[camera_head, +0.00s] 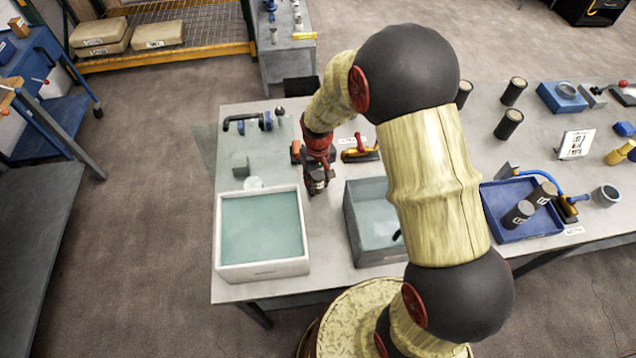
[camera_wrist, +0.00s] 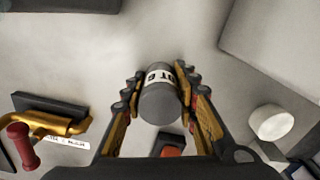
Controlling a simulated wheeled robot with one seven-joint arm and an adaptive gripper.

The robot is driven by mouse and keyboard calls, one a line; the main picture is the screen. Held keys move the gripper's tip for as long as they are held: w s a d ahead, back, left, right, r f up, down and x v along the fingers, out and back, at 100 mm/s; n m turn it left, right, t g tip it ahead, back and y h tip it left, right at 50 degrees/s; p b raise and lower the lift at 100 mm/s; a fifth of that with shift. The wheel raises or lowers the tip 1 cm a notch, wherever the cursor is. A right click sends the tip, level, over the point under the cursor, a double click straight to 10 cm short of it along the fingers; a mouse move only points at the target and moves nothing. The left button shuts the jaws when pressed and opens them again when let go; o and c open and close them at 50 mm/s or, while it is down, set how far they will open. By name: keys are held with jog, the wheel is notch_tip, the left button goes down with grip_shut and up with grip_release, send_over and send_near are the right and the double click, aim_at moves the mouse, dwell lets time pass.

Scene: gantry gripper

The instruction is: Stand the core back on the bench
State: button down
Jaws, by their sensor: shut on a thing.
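The core (camera_wrist: 160,104) is a dark grey cylinder with a white lettered band, between the two fingers of my gripper (camera_wrist: 160,80) in the wrist view. The fingers are shut on its sides. In the head view my gripper (camera_head: 318,186) points down over the bench (camera_head: 325,235), between the white water-filled tub and the grey bin. The held core is mostly hidden by the gripper there. I cannot tell whether its lower end touches the bench.
The white tub (camera_head: 300,240) stands left and the grey bin (camera_head: 352,225) right. Several dark cylinders (camera_head: 508,124) stand at the back. Bare bench shows between tub and bin.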

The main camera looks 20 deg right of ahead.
jog(key=shift+f, duration=0.15)
jog(key=c, duration=1.4)
grip_release()
notch_tip(320, 180, up, 13)
jog(key=shift+f+p, duration=0.2)
jog(key=shift+p, duration=0.65)
jog(key=s+r+t, duration=0.2)
jog(key=s+r, duration=0.3)
jog(key=r, duration=0.3)
jog(key=s+r+t, duration=0.1)
jog(key=s+r, duration=0.3)
jog(key=r, duration=0.4)
jog(key=s+r+m+t, duration=0.1)
jog(key=s+r, duration=0.4)
jog(key=s, duration=0.7)
jog(key=shift+s+r+t, duration=0.25)
jog(key=shift+r+t, duration=0.1)
jog(key=shift+t, duration=0.45)
